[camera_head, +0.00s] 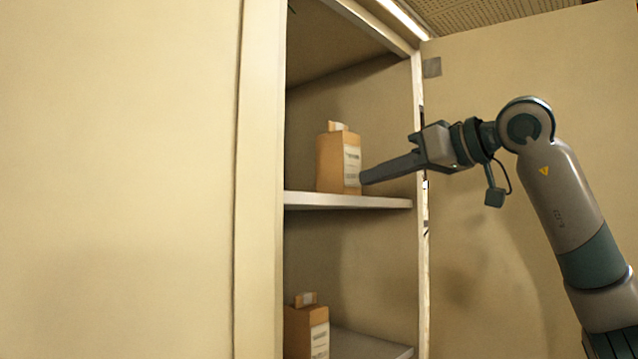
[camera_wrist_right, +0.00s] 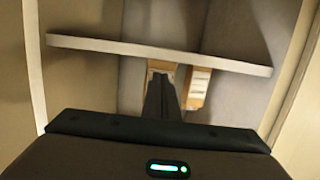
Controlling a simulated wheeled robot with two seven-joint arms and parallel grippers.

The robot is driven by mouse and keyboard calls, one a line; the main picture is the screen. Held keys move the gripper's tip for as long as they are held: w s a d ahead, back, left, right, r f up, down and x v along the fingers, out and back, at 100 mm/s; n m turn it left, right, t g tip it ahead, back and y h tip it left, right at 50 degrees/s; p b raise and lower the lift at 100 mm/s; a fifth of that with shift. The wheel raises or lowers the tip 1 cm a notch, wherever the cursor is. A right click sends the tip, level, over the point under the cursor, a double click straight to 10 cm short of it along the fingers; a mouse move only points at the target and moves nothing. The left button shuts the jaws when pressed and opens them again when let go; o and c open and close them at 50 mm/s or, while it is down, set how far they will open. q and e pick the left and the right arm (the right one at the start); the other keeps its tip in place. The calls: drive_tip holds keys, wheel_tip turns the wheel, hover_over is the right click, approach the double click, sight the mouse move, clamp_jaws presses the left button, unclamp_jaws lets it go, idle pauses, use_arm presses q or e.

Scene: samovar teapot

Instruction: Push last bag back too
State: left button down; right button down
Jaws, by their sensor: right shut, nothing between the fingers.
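A brown paper bag (camera_head: 332,163) with a white label and a folded top stands upright on the upper shelf (camera_head: 350,201) of the open cabinet. My right gripper (camera_head: 364,178) comes in from the right with its fingers shut and empty. Its tips are level with the bag's lower part, at its labelled side; I cannot tell if they touch. In the right wrist view the shut fingers (camera_wrist_right: 161,77) point at one brown bag (camera_wrist_right: 160,65) and partly cover it. A second labelled bag (camera_wrist_right: 197,88) is just right of them. My left gripper is out of view.
Another brown bag (camera_head: 300,330) with a label stands on the lower shelf (camera_head: 368,345). A pale cabinet panel (camera_head: 120,180) fills the left. An open door (camera_head: 490,250) is behind my right arm. The upper shelf looks bare right of the bag.

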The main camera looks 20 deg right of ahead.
sight(353, 173)
drive_tip(key=shift+w+a+p, duration=0.25)
drive_tip(key=shift+w+p, duration=0.15)
drive_tip(key=shift+w, duration=0.25)
drive_tip(key=shift+r+p+x, duration=0.3)
drive_tip(key=shift+p+x, duration=0.55)
drive_tip(key=shift+x, duration=0.75)
drive_tip(key=shift+r+p+x, duration=0.3)
drive_tip(key=shift+p+x, duration=0.5)
drive_tip(key=shift+x, duration=0.85)
drive_tip(key=shift+r+p+x, duration=0.35)
drive_tip(key=shift+p+x, duration=0.5)
drive_tip(key=shift+x, duration=0.75)
drive_tip(key=shift+w+a, duration=0.1)
drive_tip(key=shift+w, duration=0.15)
drive_tip(key=shift+f+v, duration=0.15)
drive_tip(key=shift+v, duration=1.7)
drive_tip(key=shift+f+v, duration=0.15)
drive_tip(key=shift+v, duration=1.7)
drive_tip(key=v, duration=0.9)
drive_tip(key=shift+f, duration=0.3)
